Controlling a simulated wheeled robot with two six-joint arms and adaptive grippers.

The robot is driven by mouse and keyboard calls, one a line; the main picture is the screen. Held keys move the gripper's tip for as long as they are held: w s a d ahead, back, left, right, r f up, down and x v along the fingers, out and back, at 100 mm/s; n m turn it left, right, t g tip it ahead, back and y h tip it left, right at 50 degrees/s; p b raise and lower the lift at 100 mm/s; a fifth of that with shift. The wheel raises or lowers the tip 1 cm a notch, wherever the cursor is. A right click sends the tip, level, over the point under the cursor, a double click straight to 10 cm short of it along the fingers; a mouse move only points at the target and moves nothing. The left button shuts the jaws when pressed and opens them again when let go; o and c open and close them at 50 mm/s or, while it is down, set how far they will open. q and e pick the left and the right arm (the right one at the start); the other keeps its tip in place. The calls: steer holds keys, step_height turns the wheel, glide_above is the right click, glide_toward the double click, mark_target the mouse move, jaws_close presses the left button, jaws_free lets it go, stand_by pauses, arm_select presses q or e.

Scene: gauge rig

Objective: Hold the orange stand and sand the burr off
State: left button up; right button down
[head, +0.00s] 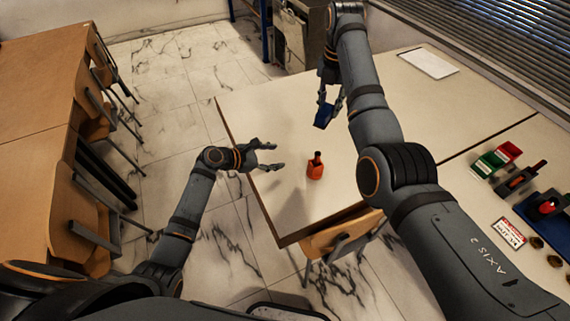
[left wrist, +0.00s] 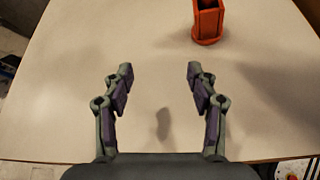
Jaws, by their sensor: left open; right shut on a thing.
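The orange stand (head: 315,170) stands upright on the pale table (head: 270,115), with a dark piece at its top. It also shows in the left wrist view (left wrist: 208,22), cut off by the top edge, so its top is hidden there. The burr is too small to make out. My left gripper (head: 281,155) is open and empty, to the left of the stand and apart from it. In the left wrist view the stand lies beyond the spread fingers, a little to the right. My right gripper (head: 329,108) is shut on a blue block (head: 323,117), above the table and behind the stand.
Red and green bins (head: 495,160), dark holders (head: 519,179) and a red-and-white sign (head: 509,233) sit on the table at the right. A white sheet (head: 428,63) lies at the back. The table around the stand is clear. Chairs stand at the left.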

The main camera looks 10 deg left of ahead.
mark_target(311, 163)
arm_select(q)
steer(key=s+d+r+n+g+h, duration=0.1)
steer(key=s+d+r+n+h, duration=0.1)
steer(key=s+d, duration=0.25)
steer(key=x, duration=1.2)
steer(key=shift+w+d, duration=0.15)
steer(key=shift+d, duration=0.05)
steer(key=c, duration=1.2)
steer(key=shift+o, duration=0.2)
arm_select(e)
step_height(311, 163, down, 13)
steer(key=d+m, duration=0.1)
steer(key=m, duration=0.5)
steer(key=shift+s+r+m, duration=0.2)
steer(key=shift+s+m, duration=0.1)
steer(key=shift+s, duration=0.15)
steer(key=shift+d+f, duration=0.1)
steer(key=shift+f, duration=0.5)
steer(key=shift+s+a, duration=0.55)
steer(key=shift+a, duration=0.2)
